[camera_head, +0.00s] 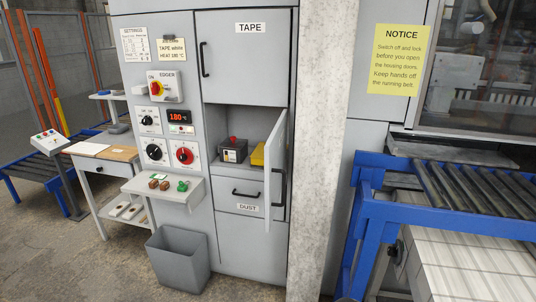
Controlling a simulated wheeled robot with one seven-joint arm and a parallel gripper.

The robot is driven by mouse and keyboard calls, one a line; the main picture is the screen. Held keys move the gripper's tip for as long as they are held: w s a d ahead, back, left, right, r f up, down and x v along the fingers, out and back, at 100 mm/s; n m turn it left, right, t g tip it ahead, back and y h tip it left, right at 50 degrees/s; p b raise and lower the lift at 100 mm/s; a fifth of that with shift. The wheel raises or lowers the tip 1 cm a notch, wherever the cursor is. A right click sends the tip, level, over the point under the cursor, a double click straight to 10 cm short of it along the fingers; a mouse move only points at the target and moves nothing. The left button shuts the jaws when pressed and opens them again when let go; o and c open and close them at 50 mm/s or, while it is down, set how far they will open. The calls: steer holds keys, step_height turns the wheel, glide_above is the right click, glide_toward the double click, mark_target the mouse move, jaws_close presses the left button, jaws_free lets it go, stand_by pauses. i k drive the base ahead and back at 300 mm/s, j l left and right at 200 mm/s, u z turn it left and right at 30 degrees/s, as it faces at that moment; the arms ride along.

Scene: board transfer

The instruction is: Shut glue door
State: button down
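A grey cabinet door (275,165), likely the glue door though no glue label shows, stands swung open from the middle compartment of the grey machine cabinet. It is seen nearly edge-on, with its hinge side unclear and a black handle (281,188) near it. The open compartment (219,119) holds a dark box with a red knob (234,150) and a yellow object (258,155), partly hidden behind the door. My gripper is not in view.
The TAPE door (241,75) above and the DUST drawer (230,208) below look shut. A grey bin (178,262) stands on the floor at the front left. A pale pillar (318,130) and blue roller frame (375,220) stand right of the door.

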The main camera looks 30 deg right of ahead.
mark_target(276, 146)
steer(key=i+l+u, duration=0.65)
steer(key=l+u, duration=0.15)
